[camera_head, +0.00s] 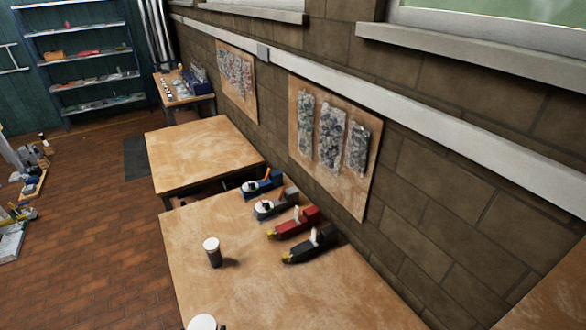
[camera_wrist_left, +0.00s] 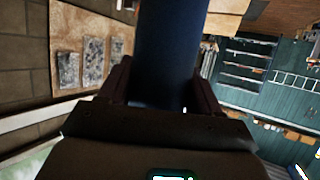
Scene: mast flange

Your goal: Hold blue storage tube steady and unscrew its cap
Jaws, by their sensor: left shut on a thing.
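In the left wrist view my left gripper (camera_wrist_left: 160,88) is shut on a dark blue tube (camera_wrist_left: 167,45), with one finger on each side of it. The tube runs from between the fingers up past the top edge of the picture. Its cap cannot be made out there. I cannot make out the held tube or either gripper in the head view. My right gripper is in neither view.
A wooden table (camera_head: 185,258) holds a dark container with a white lid (camera_head: 212,250), a second white lid (camera_head: 203,322) at the bottom edge, and several hand tools (camera_head: 294,223) along the wall. Another table (camera_head: 200,150) behind is bare.

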